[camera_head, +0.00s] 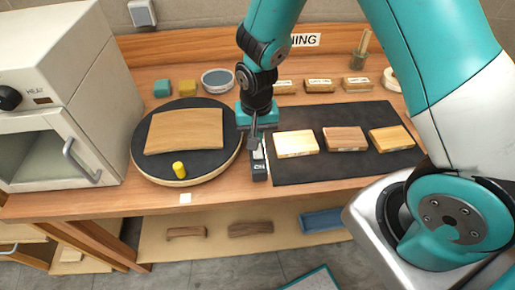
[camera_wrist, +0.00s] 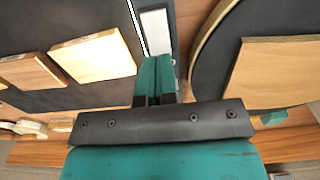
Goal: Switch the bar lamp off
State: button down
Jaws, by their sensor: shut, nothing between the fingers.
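A narrow dark bar-shaped unit (camera_head: 259,171) lies near the table's front edge, between the round board and the dark mat. It carries white lettering that I read only in part, and a pale patch; I take it for the bar lamp. The pale patch (camera_wrist: 155,32) also shows in the wrist view, just past my fingertips. My gripper (camera_head: 254,146) points down over the unit's far end, shut and empty. In the wrist view its teal fingers (camera_wrist: 155,72) are together. I cannot tell whether they touch the unit, or whether the lamp is lit. The gripper hides part of it.
A round dark board (camera_head: 140,150) with a curved wooden panel (camera_head: 185,130) and yellow cylinder (camera_head: 179,169) is left of my gripper. The dark mat (camera_head: 340,172) with wooden blocks is right. A white oven (camera_head: 75,85) stands far left. Labelled blocks (camera_head: 320,85) line the back.

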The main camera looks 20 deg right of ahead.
jog(key=shift+f+b, duration=0.95)
jog(key=shift+f, duration=0.3)
dwell(0.9)
jog(key=shift+r, duration=0.1)
notch_tip(320, 180, up, 7)
jog(key=p, duration=0.5)
jog(key=shift+p, duration=0.4)
jog(key=shift+a+r, duration=0.1)
jog(key=shift+r, duration=0.1)
jog(key=s+a+r+n+y+b, duration=0.2)
jog(key=s+r+n, duration=0.3)
jog(key=s+r, duration=0.3)
jog(key=s+a+r+n+y+b, duration=0.2)
jog(key=s+r+n+b, duration=0.3)
jog(key=s, duration=0.5)
notch_tip(320, 180, up, 3)
jog(key=shift+s+f+n, duration=0.1)
jog(key=shift+s+n, duration=0.2)
jog(key=shift+n, duration=0.1)
